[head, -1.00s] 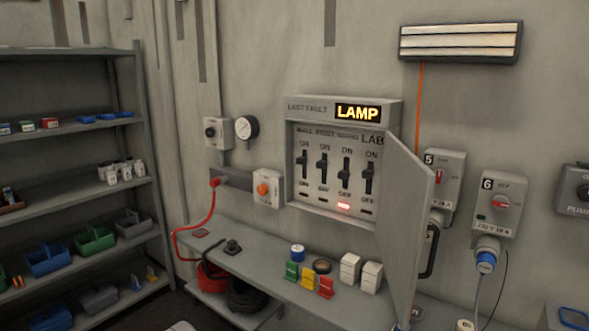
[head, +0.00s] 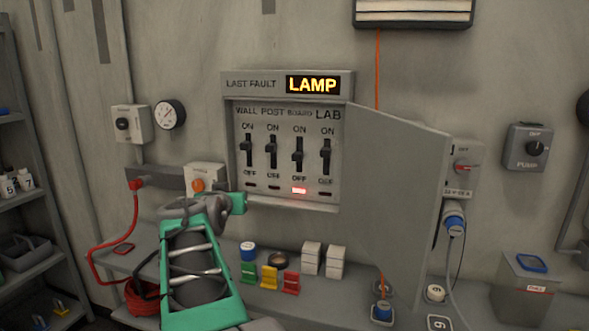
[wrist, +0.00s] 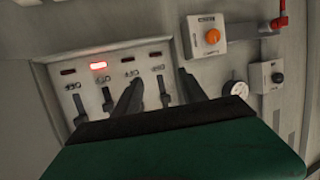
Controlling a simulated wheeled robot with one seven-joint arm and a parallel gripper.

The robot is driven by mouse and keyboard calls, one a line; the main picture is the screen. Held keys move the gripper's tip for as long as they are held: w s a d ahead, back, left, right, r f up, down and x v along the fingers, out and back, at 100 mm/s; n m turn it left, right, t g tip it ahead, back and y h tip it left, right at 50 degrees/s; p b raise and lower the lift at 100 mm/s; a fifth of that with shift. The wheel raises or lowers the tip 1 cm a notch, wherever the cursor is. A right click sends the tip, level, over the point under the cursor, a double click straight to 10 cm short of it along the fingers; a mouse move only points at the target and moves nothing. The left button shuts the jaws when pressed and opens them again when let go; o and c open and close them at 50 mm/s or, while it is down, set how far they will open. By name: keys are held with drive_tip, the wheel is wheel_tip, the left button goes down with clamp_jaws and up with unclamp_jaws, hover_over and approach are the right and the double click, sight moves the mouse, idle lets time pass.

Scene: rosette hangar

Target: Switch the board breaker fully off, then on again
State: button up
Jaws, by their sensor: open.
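The grey breaker panel (head: 340,200) hangs on the wall with its door open to the right. Its switches are labelled WALL, POST, BOARD and LAB. The board breaker (head: 298,153) is third from the left, with a lit red lamp (head: 299,190) under it; its exact lever position is hard to tell. In the wrist view the panel is inverted, with the board lever (wrist: 107,100) left of my fingers. My gripper (wrist: 160,92) is open and empty, its dark fingers in front of the post and wall side. In the head view my gripper (head: 237,203) is at the panel's lower left.
The open panel door (head: 395,180) sticks out to the right. An orange-button box (head: 200,180) is on the wall close to my gripper. The shelf below holds coloured blocks (head: 270,277) and white blocks (head: 322,262). A sign above the breakers reads LAMP (head: 313,84).

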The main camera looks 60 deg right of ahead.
sight(296, 157)
drive_tip(key=s+d+r+m+g+h, duration=0.1)
drive_tip(key=s+d+r, duration=0.1)
drive_tip(key=d, duration=0.4)
drive_tip(key=s+d+r+m+g+h+p, duration=0.1)
drive_tip(key=s+d+r+h, duration=0.1)
drive_tip(key=s+d, duration=0.2)
drive_tip(key=s+d+r+m+g+h, duration=0.1)
drive_tip(key=s+d+r, duration=0.1)
drive_tip(key=d, duration=0.6)
drive_tip(key=shift+s+d+r+m+g+h+p, duration=0.15)
drive_tip(key=shift+s+p, duration=0.05)
drive_tip(key=shift+s, duration=0.15)
drive_tip(key=shift+s+d+r+m+g+h+p, duration=0.1)
drive_tip(key=shift+s+m+g+h+p, duration=0.1)
drive_tip(key=shift+s, duration=0.15)
drive_tip(key=shift+w+d, duration=0.15)
drive_tip(key=shift+d, duration=0.25)
drive_tip(key=shift+f, duration=0.1)
clamp_jaws()
